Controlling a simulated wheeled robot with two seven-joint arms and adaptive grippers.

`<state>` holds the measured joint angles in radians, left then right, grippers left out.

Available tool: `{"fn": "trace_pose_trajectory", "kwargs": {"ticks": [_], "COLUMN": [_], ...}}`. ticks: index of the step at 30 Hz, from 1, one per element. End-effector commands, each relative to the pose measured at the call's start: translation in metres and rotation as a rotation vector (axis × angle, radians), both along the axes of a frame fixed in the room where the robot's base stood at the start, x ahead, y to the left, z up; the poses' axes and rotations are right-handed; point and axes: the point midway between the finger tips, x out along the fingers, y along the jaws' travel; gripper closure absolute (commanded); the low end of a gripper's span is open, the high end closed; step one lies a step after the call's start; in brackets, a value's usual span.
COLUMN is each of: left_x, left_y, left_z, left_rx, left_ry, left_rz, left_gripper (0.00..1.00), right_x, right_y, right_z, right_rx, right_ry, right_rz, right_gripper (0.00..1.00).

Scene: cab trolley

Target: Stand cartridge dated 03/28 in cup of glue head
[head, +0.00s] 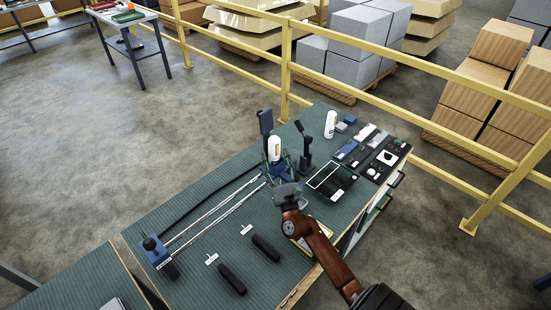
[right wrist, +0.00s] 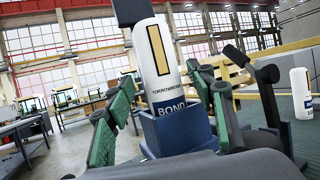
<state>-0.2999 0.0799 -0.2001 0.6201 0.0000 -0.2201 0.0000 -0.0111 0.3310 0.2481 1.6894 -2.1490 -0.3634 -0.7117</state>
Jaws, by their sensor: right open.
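A white cartridge (head: 275,149) stands upright in the blue cup (right wrist: 178,132) of the glue head at the end of the two rails. In the right wrist view this cartridge (right wrist: 160,65) shows a tan strip and the word BOND; I cannot read a date on it. My right gripper (head: 279,172) is open, with its green-padded fingers on either side of the cartridge and cup, apparently apart from the cartridge. A second white cartridge (head: 330,124) stands upright farther back on the table; it also shows in the right wrist view (right wrist: 301,94). My left gripper is not in view.
A dark stand (head: 304,150) rises just right of the glue head. A black outlined tray (head: 332,180) and a dark panel of small parts (head: 385,158) lie to the right. Two black-handled tools (head: 231,279) (head: 265,247) lie in front. A blue end block (head: 156,250) holds the rails' left end.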

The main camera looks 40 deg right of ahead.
Motion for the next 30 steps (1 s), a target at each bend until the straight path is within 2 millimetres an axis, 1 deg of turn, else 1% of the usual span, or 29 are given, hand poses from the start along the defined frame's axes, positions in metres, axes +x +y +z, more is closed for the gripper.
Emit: {"fn": "trace_pose_trajectory", "kwargs": {"ticks": [7, 11, 14, 18, 24, 27, 30], "left_x": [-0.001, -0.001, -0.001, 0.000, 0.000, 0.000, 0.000], "left_y": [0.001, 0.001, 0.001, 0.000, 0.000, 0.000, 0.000], "left_z": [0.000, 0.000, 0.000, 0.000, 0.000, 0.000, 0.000], "left_rx": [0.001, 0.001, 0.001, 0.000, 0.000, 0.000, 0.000], "left_ry": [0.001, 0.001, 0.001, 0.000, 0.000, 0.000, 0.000], "left_rz": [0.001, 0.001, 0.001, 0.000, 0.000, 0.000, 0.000], "left_gripper": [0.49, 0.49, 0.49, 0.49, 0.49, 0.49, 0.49], "right_x": [-0.002, -0.010, -0.025, -0.053, -0.090, -0.103, -0.112], "right_y": [-0.002, 0.003, 0.010, 0.023, 0.042, 0.049, 0.053], "right_z": [-0.003, -0.007, -0.008, -0.008, -0.006, -0.006, -0.006], "right_rx": [0.001, 0.000, 0.001, 0.000, 0.000, 0.000, -0.001], "right_ry": [0.005, 0.005, 0.005, 0.005, 0.003, 0.002, 0.003], "right_rz": [-0.004, -0.002, -0.004, -0.003, 0.001, 0.001, 0.001], "right_gripper": [0.49, 0.49, 0.49, 0.49, 0.49, 0.49, 0.49]}}
